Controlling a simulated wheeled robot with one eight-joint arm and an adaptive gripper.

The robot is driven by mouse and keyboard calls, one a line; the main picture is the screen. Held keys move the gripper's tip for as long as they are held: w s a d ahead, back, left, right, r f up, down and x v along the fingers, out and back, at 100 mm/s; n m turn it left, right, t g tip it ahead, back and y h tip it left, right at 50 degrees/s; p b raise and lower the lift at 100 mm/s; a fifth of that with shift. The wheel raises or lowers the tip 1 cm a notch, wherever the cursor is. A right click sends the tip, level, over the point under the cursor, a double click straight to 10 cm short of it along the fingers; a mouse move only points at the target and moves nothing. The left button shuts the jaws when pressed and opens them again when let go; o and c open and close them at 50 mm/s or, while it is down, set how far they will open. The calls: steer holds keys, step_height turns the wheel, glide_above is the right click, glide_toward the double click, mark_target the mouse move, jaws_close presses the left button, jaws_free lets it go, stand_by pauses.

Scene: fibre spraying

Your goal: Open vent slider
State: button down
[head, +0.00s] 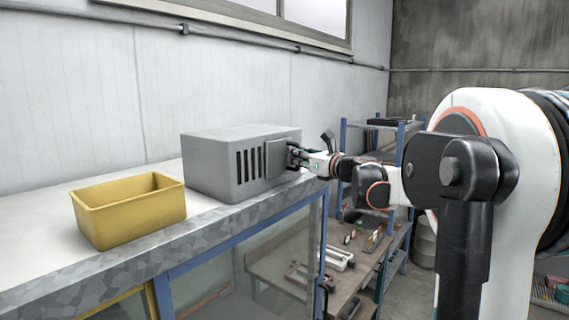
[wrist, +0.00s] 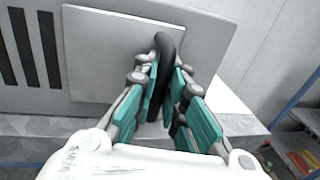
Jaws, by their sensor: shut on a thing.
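A grey metal box (head: 212,168) stands on the workbench. Its front has several dark vertical vent slots (head: 249,164), left of a flat square slider plate (head: 276,160). The slots also show at the left of the wrist view (wrist: 35,48), with the plate (wrist: 100,55) beside them. A dark curved handle (wrist: 164,60) stands out from the plate's right part. My gripper (wrist: 163,95) is shut on this handle, with its teal-padded fingers on both sides of it. In the head view my gripper (head: 300,158) is at the right end of the box front.
A yellow open bin (head: 130,224) sits on the bench (head: 60,262) left of the box. The wall is close behind. Blue-framed shelves (head: 343,150) and a lower table with tools (head: 335,258) stand to the right.

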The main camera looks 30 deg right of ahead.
steer(key=shift+d, duration=0.15)
steer(key=c, duration=2)
jaws_free()
steer(key=o, duration=0.3)
steer(key=shift+s+d, duration=0.15)
steer(key=shift+s, duration=0.05)
steer(key=shift+o, duration=0.2)
steer(key=shift+w, duration=0.1)
steer(key=s+d, duration=0.1)
steer(key=s, duration=1.1)
steer(key=shift+d, duration=0.3)
